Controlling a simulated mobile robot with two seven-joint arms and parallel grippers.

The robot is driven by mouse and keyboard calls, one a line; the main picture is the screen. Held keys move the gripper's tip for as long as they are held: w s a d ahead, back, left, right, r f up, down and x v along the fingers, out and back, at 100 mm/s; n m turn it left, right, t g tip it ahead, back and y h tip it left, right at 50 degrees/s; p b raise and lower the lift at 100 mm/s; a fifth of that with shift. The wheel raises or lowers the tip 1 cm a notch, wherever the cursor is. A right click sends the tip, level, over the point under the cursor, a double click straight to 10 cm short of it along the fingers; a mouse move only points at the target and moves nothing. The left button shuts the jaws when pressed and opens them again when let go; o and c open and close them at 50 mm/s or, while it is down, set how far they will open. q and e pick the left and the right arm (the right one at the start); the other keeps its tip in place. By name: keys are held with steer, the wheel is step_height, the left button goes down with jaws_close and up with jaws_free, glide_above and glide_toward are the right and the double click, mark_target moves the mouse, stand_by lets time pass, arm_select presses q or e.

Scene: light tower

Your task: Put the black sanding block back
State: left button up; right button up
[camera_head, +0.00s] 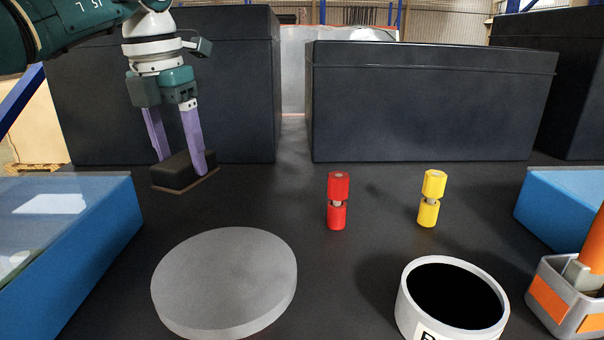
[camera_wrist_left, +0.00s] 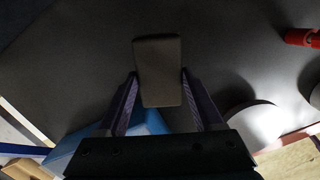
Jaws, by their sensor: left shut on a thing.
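The black sanding block (camera_head: 177,173) is at the back left of the dark table, low over or on a thin brown pad or base (camera_head: 205,186) whose edge shows around it. My left gripper (camera_head: 182,165) reaches down from above with its two purple fingers on either side of the block and is shut on it. In the left wrist view the block (camera_wrist_left: 158,70) sits between the fingertips of my left gripper (camera_wrist_left: 158,85). I cannot tell if the block touches the surface below. My right gripper is not in view.
A red cylinder piece (camera_head: 338,201) and a yellow one (camera_head: 431,199) stand mid-table. A grey disc (camera_head: 226,281) and a white round container with a black inside (camera_head: 452,298) are in front. Blue-sided boxes (camera_head: 95,255) flank the table. Large dark bins (camera_head: 425,102) stand behind.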

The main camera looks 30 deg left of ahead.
mark_target(185, 179)
arm_select(q)
step_height(185, 179, down, 4)
steer(key=shift+f, duration=0.25)
steer(key=o, duration=1.2)
steer(key=shift+r, duration=0.1)
steer(key=r, duration=0.4)
steer(key=s+r, duration=0.1)
steer(key=r, duration=0.6)
steer(key=shift+s+r, duration=0.15)
steer(key=shift+r, duration=0.25)
